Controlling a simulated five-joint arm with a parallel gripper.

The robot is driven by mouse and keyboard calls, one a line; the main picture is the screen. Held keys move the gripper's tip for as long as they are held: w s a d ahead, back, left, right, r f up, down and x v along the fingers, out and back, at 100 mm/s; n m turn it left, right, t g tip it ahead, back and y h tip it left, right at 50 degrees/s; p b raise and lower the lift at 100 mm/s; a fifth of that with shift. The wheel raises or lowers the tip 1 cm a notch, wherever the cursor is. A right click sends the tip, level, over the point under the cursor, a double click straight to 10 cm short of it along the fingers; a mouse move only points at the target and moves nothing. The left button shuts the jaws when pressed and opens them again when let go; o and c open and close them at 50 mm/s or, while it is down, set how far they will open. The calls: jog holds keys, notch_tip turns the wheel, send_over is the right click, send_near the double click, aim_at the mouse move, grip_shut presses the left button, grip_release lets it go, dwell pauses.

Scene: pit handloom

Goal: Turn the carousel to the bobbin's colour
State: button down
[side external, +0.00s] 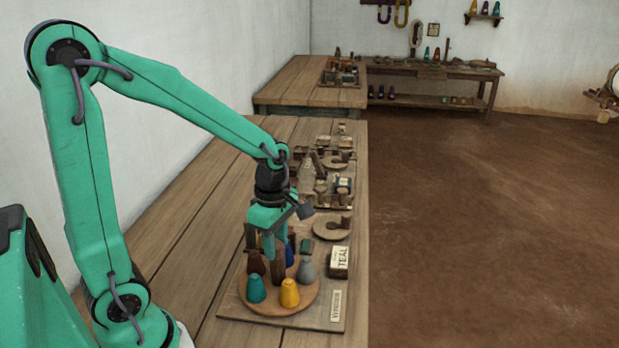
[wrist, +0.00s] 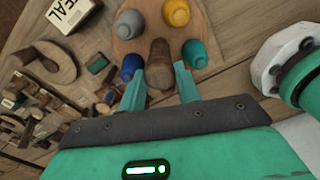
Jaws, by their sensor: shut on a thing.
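The carousel (side external: 242,297) is a round wooden disc on a board at the table's near end; it also shows in the wrist view (wrist: 150,35). It carries a teal cone (side external: 256,289), a yellow cone (side external: 289,293), a grey cone (side external: 306,269), a blue cone (wrist: 131,67) and a reddish-brown cone (side external: 255,262). A brown wooden post (wrist: 160,55) stands at its middle. My gripper (wrist: 159,72) points down over the disc, its fingers either side of the post and shut on it. The teal cone is at the front left in the side view. A block (side external: 339,262) labelled "TEAL" stands right of the disc.
A small plate (side external: 336,305) with hard-to-read lettering lies on the board's right. A round wooden piece with a peg (side external: 332,227) sits behind. Several other wooden fixtures (side external: 325,180) crowd farther back. The table's left side (side external: 200,235) is clear.

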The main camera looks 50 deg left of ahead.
dwell(0.3)
jog(key=c, duration=1)
grip_release()
jog(key=shift+r, duration=0.2)
jog(key=shift+r, duration=3.75)
